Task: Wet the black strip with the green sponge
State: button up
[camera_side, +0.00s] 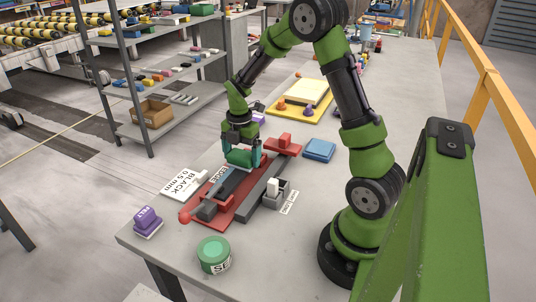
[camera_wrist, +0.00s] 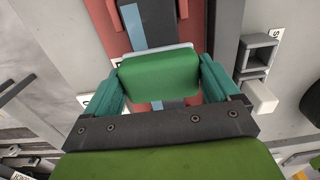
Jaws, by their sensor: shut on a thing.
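My gripper (camera_side: 243,157) is shut on the green sponge, with its teal fingers on either side of it. In the wrist view the sponge (camera_wrist: 160,76) lies between the fingertips (camera_wrist: 160,88), with a pale edge along its far side. The sponge is over the far part of a red fixture (camera_side: 215,213). A dark strip (camera_wrist: 158,22) runs lengthwise along the fixture, beside a blue-grey strip (camera_wrist: 132,24), and passes beneath the sponge, which hides part of it. I cannot tell whether the sponge touches the dark strip.
A green round tin (camera_side: 213,254) and a purple block (camera_side: 147,217) stand in front. A white card reading BLACK 0.5 mm (camera_side: 183,184) lies left of the fixture. A blue block (camera_side: 319,150) is at right, a yellow tray (camera_side: 284,116) behind. A grey holder (camera_wrist: 256,55) flanks the fixture.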

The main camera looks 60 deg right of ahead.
jog(key=shift+r, duration=4.05)
jog(key=shift+f, duration=0.1)
